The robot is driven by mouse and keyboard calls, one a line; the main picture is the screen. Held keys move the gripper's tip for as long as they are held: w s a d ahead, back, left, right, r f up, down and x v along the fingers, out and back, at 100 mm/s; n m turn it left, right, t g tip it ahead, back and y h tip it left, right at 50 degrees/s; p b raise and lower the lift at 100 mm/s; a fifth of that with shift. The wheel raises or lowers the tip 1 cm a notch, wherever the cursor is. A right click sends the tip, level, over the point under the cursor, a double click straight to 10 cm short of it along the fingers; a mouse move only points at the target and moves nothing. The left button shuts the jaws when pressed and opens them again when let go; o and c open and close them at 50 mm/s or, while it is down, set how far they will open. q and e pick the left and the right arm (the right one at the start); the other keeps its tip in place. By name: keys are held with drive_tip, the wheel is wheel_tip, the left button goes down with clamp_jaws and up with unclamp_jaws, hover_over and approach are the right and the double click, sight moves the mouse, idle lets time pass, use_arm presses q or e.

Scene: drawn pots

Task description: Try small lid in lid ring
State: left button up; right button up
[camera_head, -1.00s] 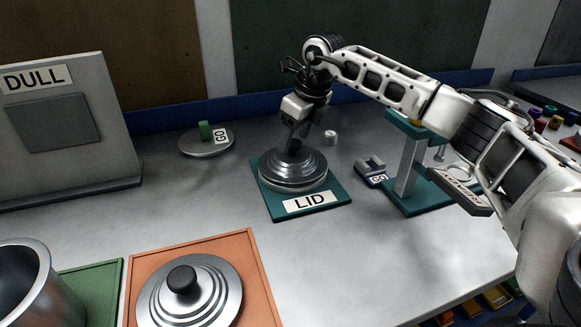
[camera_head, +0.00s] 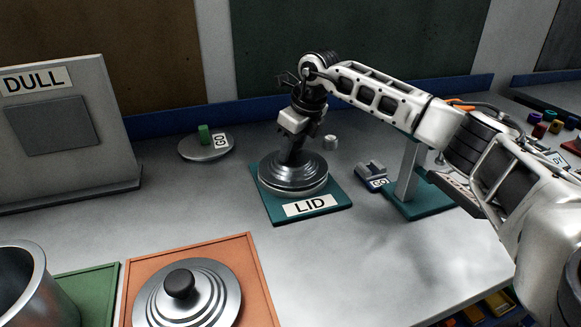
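A stepped silver lid (camera_head: 292,172) lies level on a pale ring-like base on the teal mat (camera_head: 330,196) labelled LID. My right gripper (camera_head: 293,157) points down at the lid's centre, its fingers at the knob. The knob is hidden by the fingers, so I cannot tell whether they are closed on it. A second silver lid with a black knob (camera_head: 180,284) lies on the orange mat (camera_head: 258,284) at the front left; it looks larger. My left gripper is out of view.
A round GO plate (camera_head: 205,147) lies at the back. The table's front middle is clear.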

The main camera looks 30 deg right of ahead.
drive_tip(key=shift+s+f, duration=0.15)
drive_tip(key=shift+f, duration=0.15)
drive_tip(key=shift+c, duration=1.3)
drive_tip(key=shift+r+p, duration=1.7)
drive_tip(key=shift+r, duration=0.5)
